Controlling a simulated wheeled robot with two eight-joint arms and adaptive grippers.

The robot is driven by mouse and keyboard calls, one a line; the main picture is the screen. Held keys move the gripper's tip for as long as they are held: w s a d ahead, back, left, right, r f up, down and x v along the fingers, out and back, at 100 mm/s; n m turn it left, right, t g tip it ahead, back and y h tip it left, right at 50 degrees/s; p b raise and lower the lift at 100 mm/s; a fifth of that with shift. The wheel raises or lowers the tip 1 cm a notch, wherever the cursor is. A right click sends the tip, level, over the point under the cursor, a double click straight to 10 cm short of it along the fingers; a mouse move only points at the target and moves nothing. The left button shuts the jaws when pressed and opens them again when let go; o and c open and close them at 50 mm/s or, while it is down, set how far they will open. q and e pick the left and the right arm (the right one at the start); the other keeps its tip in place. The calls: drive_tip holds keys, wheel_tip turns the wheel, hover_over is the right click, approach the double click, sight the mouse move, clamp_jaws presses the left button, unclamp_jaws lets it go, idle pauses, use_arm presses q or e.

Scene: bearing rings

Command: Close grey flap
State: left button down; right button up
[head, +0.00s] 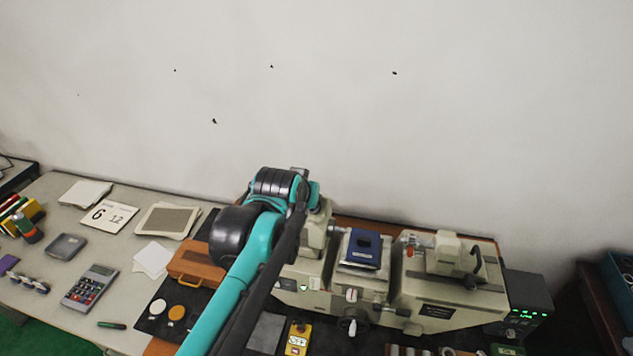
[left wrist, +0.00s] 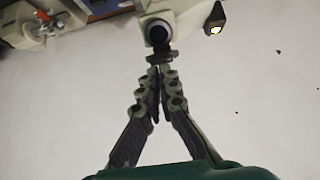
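The beige measuring machine (head: 448,309) stands against the wall in the head view. I cannot pick out the grey flap for certain. My left arm reaches over the machine's left end, and its wrist hides the gripper and part of the machine there. In the left wrist view, my left gripper (left wrist: 158,74) has its fingers together at the tips. The tips are just at a small dark disc (left wrist: 161,57) below a round dark lens-like part (left wrist: 158,34) of the machine. I cannot tell if they touch it. My right gripper is not in view.
A blue block (head: 361,249) sits on the machine's middle stage. A black box with green digits (head: 527,309) stands at right. An orange-brown case (head: 196,262), a calculator (head: 90,287) and papers (head: 167,221) lie on the table at left. The wall is close behind.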

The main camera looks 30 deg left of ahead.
use_arm(q)
wheel_tip(320, 180, down, 12)
drive_tip(key=s+t+y+b, duration=0.1)
drive_tip(key=t+y+b, duration=0.2)
drive_tip(key=t+b, duration=1)
drive_tip(key=shift+y+b, duration=0.3)
drive_tip(key=shift+b, duration=5.4)
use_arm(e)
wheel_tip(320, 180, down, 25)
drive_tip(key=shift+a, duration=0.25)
use_arm(q)
drive_tip(key=shift+s, duration=0.1)
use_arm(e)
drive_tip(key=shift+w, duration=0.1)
use_arm(q)
drive_tip(key=shift+r, duration=0.15)
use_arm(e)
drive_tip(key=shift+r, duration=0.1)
